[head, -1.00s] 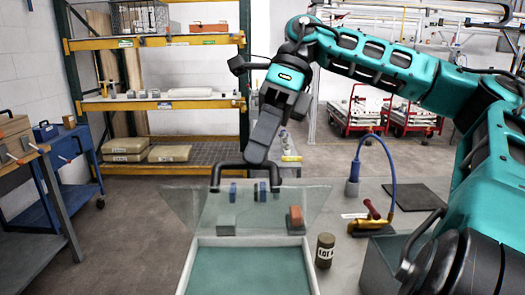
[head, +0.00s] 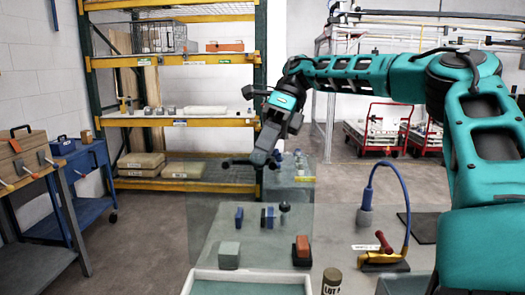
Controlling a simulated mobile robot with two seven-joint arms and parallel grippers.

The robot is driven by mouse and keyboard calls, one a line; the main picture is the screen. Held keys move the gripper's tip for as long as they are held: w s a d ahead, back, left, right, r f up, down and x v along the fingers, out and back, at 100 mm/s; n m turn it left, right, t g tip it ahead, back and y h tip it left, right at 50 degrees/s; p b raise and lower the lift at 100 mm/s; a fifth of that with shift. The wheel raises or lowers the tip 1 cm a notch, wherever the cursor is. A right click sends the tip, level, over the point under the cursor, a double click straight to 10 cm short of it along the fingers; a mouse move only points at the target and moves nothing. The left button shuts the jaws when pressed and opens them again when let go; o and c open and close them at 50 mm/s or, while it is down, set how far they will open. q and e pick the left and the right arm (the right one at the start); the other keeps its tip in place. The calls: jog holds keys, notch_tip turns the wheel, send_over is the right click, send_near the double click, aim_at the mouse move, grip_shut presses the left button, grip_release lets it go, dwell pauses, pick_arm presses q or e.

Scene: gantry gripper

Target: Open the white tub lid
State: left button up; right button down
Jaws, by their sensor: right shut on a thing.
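The white tub (head: 202,275) stands at the bottom of the head view, with only its back rim and part of its green-tinted inside showing. Its clear lid (head: 208,215) is raised and stands steeply up behind the tub's back edge. My right gripper (head: 250,161) is at the lid's top edge, shut on the lid. The exact contact is hard to see because the fingers are small and dark. My left gripper is not in view.
Behind the clear lid, a grey block (head: 229,256), a red-brown block (head: 302,250) and small blue items (head: 267,217) stand on the grey table (head: 335,225). A labelled can (head: 332,282) and a tool with a blue hose (head: 384,255) are at right.

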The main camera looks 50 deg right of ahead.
jog(key=shift+d+f+g, duration=0.3)
jog(key=shift+f, duration=0.45)
jog(key=shift+w, duration=0.1)
jog(key=c, duration=1.1)
grip_release()
jog(key=shift+w+d, duration=0.15)
jog(key=shift+w, duration=0.05)
jog(key=shift+r+y, duration=0.1)
jog(key=shift+y, duration=0.2)
jog(key=shift+v, duration=3.75)
